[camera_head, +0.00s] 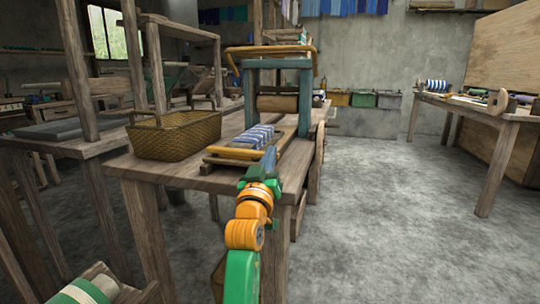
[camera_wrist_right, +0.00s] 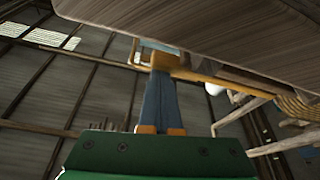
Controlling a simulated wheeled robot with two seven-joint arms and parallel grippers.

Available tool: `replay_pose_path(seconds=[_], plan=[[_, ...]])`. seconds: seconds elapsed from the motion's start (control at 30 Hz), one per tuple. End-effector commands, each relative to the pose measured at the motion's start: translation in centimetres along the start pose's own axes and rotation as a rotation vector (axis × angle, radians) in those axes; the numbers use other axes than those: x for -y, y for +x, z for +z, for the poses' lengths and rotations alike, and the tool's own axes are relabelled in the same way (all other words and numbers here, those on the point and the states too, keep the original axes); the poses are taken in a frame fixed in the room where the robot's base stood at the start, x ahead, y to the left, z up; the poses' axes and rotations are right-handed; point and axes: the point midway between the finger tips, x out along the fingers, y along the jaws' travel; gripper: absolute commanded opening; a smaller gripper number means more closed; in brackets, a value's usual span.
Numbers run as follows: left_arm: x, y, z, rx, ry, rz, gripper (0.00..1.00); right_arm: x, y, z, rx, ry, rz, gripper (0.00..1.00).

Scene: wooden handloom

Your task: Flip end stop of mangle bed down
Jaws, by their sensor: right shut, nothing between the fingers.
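The mangle (camera_head: 305,95) stands on the wooden table with teal posts and a wooden roller (camera_head: 277,103). Its low bed holds a blue-and-white striped cloth (camera_head: 250,137). An orange bar, which looks like the end stop (camera_head: 233,153), crosses the near end of the bed. My right gripper (camera_head: 271,156) is shut and empty at the near right corner of the bed, by the bar's right end. In the right wrist view its blue-grey fingers (camera_wrist_right: 161,78) reach up to an orange piece. Contact cannot be told. My left gripper is out of view.
A wicker basket (camera_head: 172,134) stands on the table (camera_head: 185,178) left of the bed. The floor to the right is clear up to another table (camera_head: 480,112).

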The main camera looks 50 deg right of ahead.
Motion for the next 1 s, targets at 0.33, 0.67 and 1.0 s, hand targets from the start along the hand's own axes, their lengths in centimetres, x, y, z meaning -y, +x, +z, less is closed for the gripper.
replay_pose_path(seconds=[0.33, 0.67, 1.0], plan=[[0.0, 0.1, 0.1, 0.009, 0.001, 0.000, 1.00, 0.2, -4.8, 0.3, 0.008, -0.002, -0.005, 0.00], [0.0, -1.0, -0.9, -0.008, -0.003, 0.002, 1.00, -0.1, -7.3, -0.2, -0.002, 0.000, 0.000, 0.00], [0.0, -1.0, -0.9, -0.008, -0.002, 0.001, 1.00, -0.1, -7.3, -0.3, -0.004, 0.000, 0.001, 0.00]])
